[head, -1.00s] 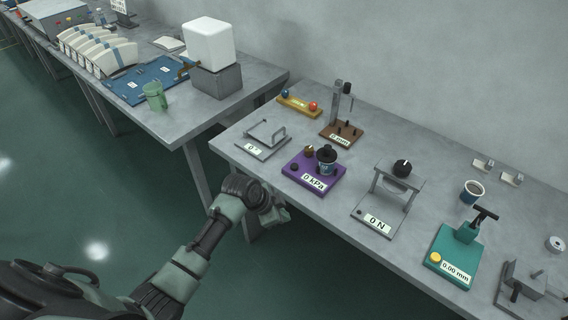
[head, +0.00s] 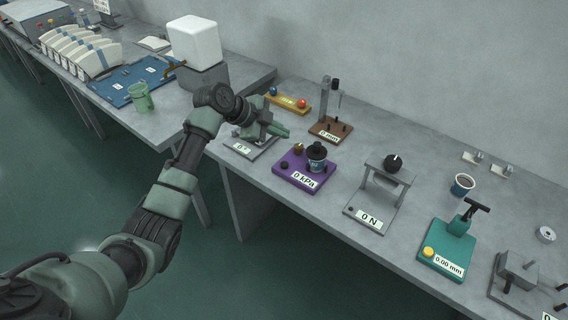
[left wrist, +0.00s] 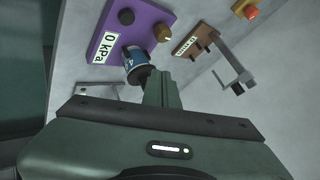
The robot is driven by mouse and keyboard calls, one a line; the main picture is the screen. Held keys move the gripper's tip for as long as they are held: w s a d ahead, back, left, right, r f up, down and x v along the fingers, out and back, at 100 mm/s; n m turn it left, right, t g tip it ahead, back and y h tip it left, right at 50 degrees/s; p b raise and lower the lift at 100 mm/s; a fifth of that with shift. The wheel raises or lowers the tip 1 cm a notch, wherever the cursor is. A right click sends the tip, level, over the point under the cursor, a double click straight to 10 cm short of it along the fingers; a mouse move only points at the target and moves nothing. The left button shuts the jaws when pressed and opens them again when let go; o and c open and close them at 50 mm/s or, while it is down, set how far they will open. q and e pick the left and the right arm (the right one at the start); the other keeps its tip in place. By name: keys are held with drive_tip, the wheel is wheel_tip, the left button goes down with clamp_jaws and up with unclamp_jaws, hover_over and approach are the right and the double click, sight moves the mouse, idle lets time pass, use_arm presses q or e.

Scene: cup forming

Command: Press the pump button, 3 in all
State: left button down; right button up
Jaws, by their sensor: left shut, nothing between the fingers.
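The purple pressure tester (head: 305,181) stands on the right-hand bench with a "0 kPa" label. A dark round button (head: 284,165) and a brass knob (head: 298,148) are on its left part, and a dark-capped cup (head: 317,158) stands on it. In the left wrist view I see the dark button (left wrist: 126,16), the brass knob (left wrist: 163,34) and the cup (left wrist: 136,66), partly hidden by my fingers. Which part is the pump button I cannot tell for sure. My left gripper (head: 284,132) is shut and empty, above the bench behind the tester's left part. My right gripper is out of view.
A grey frame with an angle label (head: 250,145) lies under my left wrist. A brown gauge stand (head: 331,128) and a yellow block with red and blue knobs (head: 289,101) are behind. A grey "0 N" stand (head: 371,215) is to the right.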

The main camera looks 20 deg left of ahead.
use_arm(q)
drive_tip(key=shift+f, duration=0.15)
drive_tip(key=b, duration=0.6)
hover_over(281, 164)
wheel_tip(281, 164, down, 8)
drive_tip(key=shift+d+r, duration=0.1)
drive_tip(key=shift+r, duration=0.15)
drive_tip(key=shift+f+b, duration=0.35)
drive_tip(key=shift+f, duration=0.2)
drive_tip(key=shift+f, duration=0.1)
idle(1.1)
drive_tip(key=shift+f, duration=0.3)
drive_tip(key=shift+s+f+b, duration=0.1)
drive_tip(key=shift+f+b, duration=0.5)
idle(0.6)
drive_tip(key=shift+r, duration=0.1)
drive_tip(key=shift+r+p, duration=0.75)
drive_tip(key=shift+r, duration=0.15)
drive_tip(key=shift+r, duration=0.1)
